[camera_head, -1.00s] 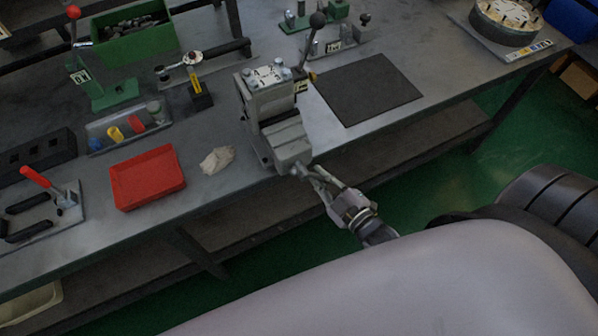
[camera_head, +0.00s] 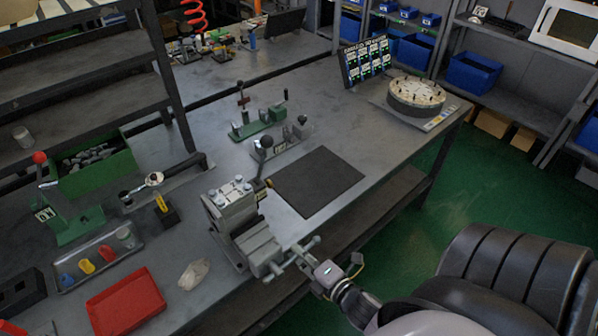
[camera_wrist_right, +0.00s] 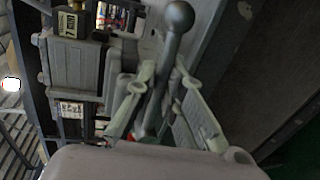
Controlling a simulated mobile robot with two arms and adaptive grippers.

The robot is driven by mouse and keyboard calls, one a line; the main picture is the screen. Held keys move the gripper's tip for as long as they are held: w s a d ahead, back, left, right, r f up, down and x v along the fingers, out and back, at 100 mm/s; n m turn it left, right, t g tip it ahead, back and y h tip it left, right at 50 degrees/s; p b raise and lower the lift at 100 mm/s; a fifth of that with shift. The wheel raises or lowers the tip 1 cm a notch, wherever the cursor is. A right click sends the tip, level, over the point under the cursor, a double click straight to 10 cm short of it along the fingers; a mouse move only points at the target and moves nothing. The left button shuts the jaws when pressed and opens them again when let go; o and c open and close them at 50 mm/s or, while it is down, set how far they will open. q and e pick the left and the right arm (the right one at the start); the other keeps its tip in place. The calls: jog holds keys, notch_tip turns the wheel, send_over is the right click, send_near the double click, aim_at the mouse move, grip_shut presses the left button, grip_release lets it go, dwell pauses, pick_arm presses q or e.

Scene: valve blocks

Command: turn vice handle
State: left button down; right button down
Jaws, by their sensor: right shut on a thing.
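The grey vice (camera_head: 232,207) stands at the front edge of the workbench, with a labelled block with bolts clamped in its top. Its handle (camera_head: 308,244) is a slim bar at the front end, over the bench edge, slanting up to the right in the head view. My right gripper (camera_head: 303,264) reaches it from the lower right and is shut on the handle. In the right wrist view the handle, with a round ball end (camera_wrist_right: 179,17), passes between the two fingers (camera_wrist_right: 155,98). The vice body (camera_wrist_right: 78,66) shows at the left there. My left gripper is not in view.
A dark mat (camera_head: 317,182) lies right of the vice. A red tray (camera_head: 127,303), a crumpled cloth (camera_head: 193,275) and a tray of coloured pieces (camera_head: 97,257) lie to the left. Green toggle clamps (camera_head: 258,128) stand behind. A round fixture (camera_head: 416,93) sits far right.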

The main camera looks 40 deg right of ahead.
jog(key=shift+a+r+n+h, duration=0.1)
jog(key=shift+r+n+h, duration=0.2)
jog(key=shift+r+n, duration=0.35)
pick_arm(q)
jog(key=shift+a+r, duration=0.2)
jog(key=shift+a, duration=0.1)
pick_arm(e)
jog(key=shift+a+r+n+h, duration=0.3)
jog(key=shift+r+n, duration=0.3)
jog(key=shift+n, duration=0.35)
jog(key=c, duration=1.7)
grip_release()
jog(key=shift+o, duration=0.2)
